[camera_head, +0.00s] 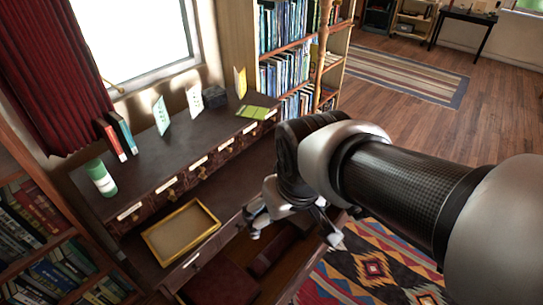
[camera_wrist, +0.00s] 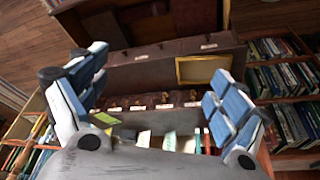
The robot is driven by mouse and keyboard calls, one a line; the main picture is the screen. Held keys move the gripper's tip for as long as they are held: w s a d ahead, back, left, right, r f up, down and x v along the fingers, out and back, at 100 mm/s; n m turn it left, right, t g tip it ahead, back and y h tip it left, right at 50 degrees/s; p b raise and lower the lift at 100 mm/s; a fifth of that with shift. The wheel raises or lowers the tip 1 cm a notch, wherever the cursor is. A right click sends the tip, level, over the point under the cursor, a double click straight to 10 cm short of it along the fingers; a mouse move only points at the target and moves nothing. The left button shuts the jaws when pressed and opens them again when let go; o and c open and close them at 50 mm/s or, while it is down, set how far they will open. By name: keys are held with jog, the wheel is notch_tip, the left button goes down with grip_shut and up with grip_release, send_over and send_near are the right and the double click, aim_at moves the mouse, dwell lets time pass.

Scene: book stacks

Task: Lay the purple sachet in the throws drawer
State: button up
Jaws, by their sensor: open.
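My gripper (camera_head: 296,232) is open above the front of the dark wooden cabinet in the head view; its two blue-padded fingers also show in the wrist view (camera_wrist: 160,75), with nothing between them. An open drawer (camera_wrist: 170,48) with white labels on its front spans the wrist view beyond the fingers. Dark red and brown contents (camera_wrist: 195,15) show inside it. In the head view the arm and gripper cover part of this drawer. I cannot make out a purple sachet in either view, and the labels are too small to read.
A yellow-rimmed tray (camera_head: 147,237) lies on the ledge before the row of small drawers; it also shows in the wrist view (camera_wrist: 180,71). A green-and-white can (camera_head: 101,178), books (camera_head: 117,138) and upright cards stand on the cabinet top. Bookshelves (camera_head: 38,215) flank it.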

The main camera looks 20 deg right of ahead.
jog(key=s+d+r+m, duration=0.1)
jog(key=s+r, duration=0.1)
jog(key=s, duration=0.7)
jog(key=shift+d+r+t, duration=0.2)
jog(key=shift+t, duration=0.2)
jog(key=shift+w, duration=0.1)
dwell(0.5)
